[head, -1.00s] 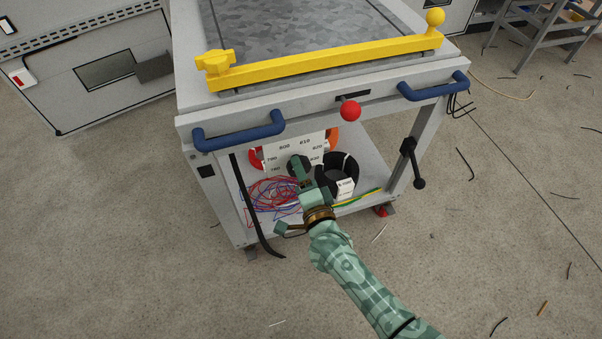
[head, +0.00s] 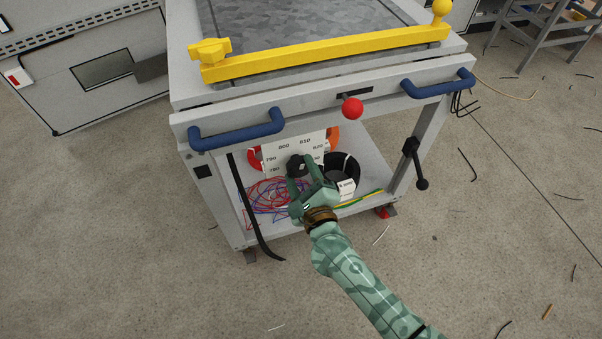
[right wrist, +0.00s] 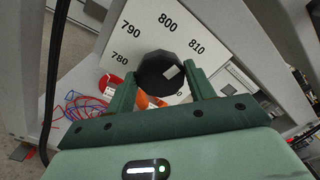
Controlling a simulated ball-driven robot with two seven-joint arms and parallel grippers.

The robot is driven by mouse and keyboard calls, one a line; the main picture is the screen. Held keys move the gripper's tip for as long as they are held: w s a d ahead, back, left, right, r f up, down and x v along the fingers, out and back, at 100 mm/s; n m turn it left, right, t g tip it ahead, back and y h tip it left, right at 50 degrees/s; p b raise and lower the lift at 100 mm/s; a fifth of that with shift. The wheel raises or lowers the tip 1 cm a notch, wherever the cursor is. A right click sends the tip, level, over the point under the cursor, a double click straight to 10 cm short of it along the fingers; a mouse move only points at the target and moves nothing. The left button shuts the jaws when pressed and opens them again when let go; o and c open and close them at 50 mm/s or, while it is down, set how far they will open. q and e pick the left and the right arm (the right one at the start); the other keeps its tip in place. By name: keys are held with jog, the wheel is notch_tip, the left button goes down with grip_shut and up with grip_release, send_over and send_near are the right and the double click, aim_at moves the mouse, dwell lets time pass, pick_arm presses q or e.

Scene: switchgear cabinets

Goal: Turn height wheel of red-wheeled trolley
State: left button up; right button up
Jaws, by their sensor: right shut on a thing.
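The trolley (head: 185,126) has a grey frame, a yellow bar on top, blue handles and a red caster wheel (head: 383,212). A white dial plate (head: 313,141) under its top carries printed numbers around a dark height wheel (head: 296,166). In the right wrist view the black faceted wheel (right wrist: 158,74) has a pale mark on its face, pointing between 800 and 810. My right gripper (head: 303,168) is shut on the wheel, one finger on each side; it also shows in the right wrist view (right wrist: 160,82). My left gripper is not in view.
A red ball knob (head: 352,109) sticks out above the dial, between the blue handles. A black lever (head: 416,164) hangs at the right leg. Tangled red and blue wires (head: 270,200) and cable coils (head: 343,170) lie on the lower shelf. Cable scraps litter the floor.

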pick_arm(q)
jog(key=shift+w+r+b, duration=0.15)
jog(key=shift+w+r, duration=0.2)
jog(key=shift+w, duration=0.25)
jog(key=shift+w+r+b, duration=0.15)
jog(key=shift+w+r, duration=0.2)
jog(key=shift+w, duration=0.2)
pick_arm(e)
jog(key=shift+f+m, duration=0.1)
jog(key=shift+m, duration=1.2)
jog(key=o, duration=1)
jog(key=shift+d, duration=0.1)
jog(key=shift+c, duration=0.2)
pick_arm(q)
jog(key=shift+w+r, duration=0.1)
pick_arm(e)
jog(key=shift+s, duration=0.1)
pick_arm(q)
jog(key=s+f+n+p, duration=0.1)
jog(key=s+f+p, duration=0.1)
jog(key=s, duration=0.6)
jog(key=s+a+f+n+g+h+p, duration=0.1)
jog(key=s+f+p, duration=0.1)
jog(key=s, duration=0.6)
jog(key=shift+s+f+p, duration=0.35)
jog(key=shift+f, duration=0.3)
pick_arm(e)
jog(key=v, duration=1.6)
